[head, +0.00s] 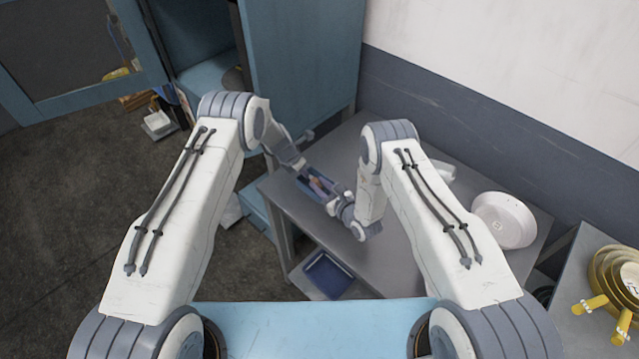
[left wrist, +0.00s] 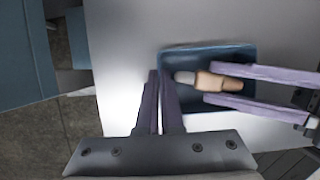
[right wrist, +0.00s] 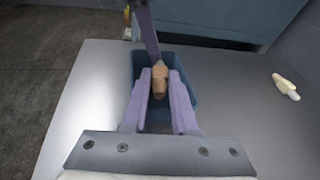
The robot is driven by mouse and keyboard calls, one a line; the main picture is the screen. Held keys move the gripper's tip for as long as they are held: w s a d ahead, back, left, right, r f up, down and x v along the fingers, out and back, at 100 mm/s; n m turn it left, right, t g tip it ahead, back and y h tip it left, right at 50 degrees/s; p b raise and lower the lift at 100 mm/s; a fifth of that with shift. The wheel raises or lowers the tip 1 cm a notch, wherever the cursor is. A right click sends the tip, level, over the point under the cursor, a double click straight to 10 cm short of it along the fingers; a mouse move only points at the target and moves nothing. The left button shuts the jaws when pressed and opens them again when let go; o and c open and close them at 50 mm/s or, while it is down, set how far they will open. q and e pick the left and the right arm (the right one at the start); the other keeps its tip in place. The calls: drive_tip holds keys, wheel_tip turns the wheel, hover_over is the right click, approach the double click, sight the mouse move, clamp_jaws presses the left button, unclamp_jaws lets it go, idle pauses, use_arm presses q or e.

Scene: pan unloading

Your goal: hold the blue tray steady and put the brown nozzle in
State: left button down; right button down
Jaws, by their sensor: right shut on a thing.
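The blue tray (head: 308,188) lies on the grey table and shows in the left wrist view (left wrist: 243,52) and right wrist view (right wrist: 140,68). My left gripper (head: 302,168) is at one end wall of the tray; in the left wrist view its fingers (left wrist: 159,74) are close together at that wall, and whether they press on it is unclear. My right gripper (right wrist: 159,72) is shut on the brown nozzle (right wrist: 159,84). The nozzle (left wrist: 206,80), with a grey tip, lies lengthwise within the tray's outline; its height above the floor is unclear.
A white round pan (head: 503,220) sits on the table's right part. A small cream object (right wrist: 286,87) lies on the table away from the tray. Another blue tray (head: 328,274) is on a lower shelf. Yellow pans (head: 612,275) stand far right. A blue cabinet (head: 305,60) is behind.

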drive_tip(key=shift+s+f, duration=0.1)
drive_tip(key=shift+f, duration=0.15)
drive_tip(key=c, duration=0.6)
unclamp_jaws()
drive_tip(key=shift+s+f, duration=0.1)
drive_tip(key=shift+s+d, duration=0.1)
drive_tip(key=shift+s, duration=0.2)
drive_tip(key=v, duration=0.7)
drive_tip(key=r+v, duration=0.1)
drive_tip(key=v, duration=0.3)
drive_tip(key=shift+w+d, duration=0.1)
drive_tip(key=shift+d, duration=0.15)
use_arm(q)
drive_tip(key=c, duration=1)
unclamp_jaws()
drive_tip(key=shift+r, duration=0.15)
